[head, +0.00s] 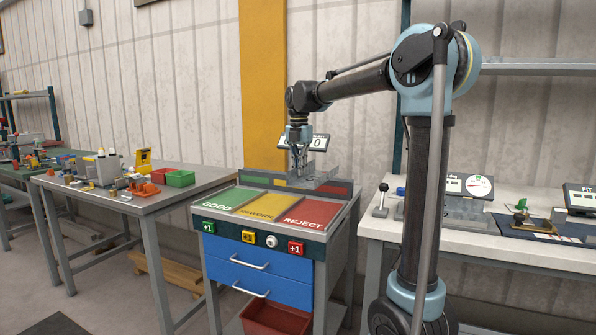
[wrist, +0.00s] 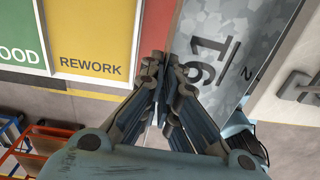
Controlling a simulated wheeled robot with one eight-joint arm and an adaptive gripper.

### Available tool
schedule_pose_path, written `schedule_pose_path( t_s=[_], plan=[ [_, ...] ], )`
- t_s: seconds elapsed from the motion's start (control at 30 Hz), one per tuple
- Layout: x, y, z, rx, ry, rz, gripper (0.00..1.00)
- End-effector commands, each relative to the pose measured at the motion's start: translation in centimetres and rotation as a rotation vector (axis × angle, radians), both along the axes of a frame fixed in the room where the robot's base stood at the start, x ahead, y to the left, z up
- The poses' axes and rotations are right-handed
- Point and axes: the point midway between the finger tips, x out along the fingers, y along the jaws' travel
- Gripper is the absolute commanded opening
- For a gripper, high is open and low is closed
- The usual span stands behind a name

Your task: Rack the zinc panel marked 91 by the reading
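The grey mottled zinc panel (wrist: 225,40) fills the upper right of the wrist view. In the head view my gripper (head: 299,168) hangs over the back of the sorting bench, in front of a tilted display (head: 318,142) whose visible digit is 0. The display is partly hidden by the gripper.
The bench top has green GOOD (head: 228,199), yellow REWORK (head: 262,206) and red REJECT (head: 305,215) areas, with +1 buttons on the front. A cluttered table (head: 190,185) stands left, a white workbench (head: 480,237) with instruments right. An open red bin (head: 275,315) sits below the drawers.

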Motion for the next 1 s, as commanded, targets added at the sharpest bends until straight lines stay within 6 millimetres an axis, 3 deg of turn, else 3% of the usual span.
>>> schedule_pose_path(
  t_s=[0.27,1.0],
  plan=[
    [0.0,0.2,-1.0,-0.001,0.001,0.043,0.0],
    [-0.1,0.3,-8.4,-0.001,0.001,0.043,0.0]
  ],
)
